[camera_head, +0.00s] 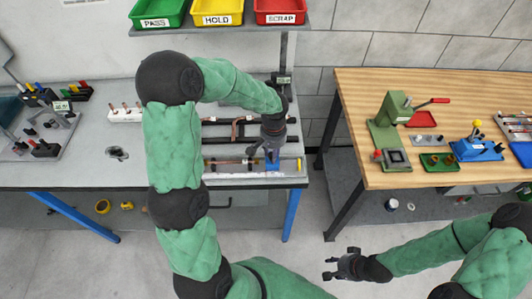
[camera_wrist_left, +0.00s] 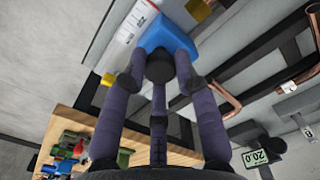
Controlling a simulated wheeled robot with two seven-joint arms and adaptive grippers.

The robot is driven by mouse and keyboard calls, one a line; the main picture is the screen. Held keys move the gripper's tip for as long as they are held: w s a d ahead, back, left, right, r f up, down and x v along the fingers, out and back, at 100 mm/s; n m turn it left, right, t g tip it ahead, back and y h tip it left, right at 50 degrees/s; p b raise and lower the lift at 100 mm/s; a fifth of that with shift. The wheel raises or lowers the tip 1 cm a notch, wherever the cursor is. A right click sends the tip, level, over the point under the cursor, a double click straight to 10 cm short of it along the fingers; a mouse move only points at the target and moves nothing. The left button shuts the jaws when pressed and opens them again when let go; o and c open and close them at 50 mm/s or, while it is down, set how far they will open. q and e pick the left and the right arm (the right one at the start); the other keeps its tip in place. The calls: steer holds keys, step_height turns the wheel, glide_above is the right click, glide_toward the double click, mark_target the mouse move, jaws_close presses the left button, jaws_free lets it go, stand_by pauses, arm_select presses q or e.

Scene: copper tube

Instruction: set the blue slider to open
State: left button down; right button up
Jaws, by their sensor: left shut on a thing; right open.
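The blue slider (camera_head: 272,164) sits on a rail with a white scale strip (camera_head: 235,175) at the front right of the grey bench. My left gripper (camera_head: 265,154) reaches down over it, with its fingers closed around the slider's dark knob. In the left wrist view the blue slider (camera_wrist_left: 168,38) shows beyond the fingertips, and the dark knob (camera_wrist_left: 159,68) is between them. My right gripper (camera_head: 340,265) is open and empty, low in front of the benches, touching nothing.
Copper tubes (camera_head: 238,161) lie beside the rail, and dark fixture bars lie behind it. Green, yellow and red bins (camera_head: 217,12) stand on a shelf above. A wooden bench (camera_head: 440,110) with a green press (camera_head: 390,120) stands right, across a gap.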

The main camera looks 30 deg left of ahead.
arm_select(q)
steer(key=w+d, duration=0.1)
steer(key=d, duration=0.1)
steer(key=w+d, duration=0.1)
steer(key=shift+w+d, duration=0.15)
steer(key=shift+d, duration=0.2)
steer(key=c, duration=0.9)
jaws_free()
steer(key=shift+c, duration=0.2)
step_height(320, 180, up, 12)
steer(key=shift+f, duration=0.1)
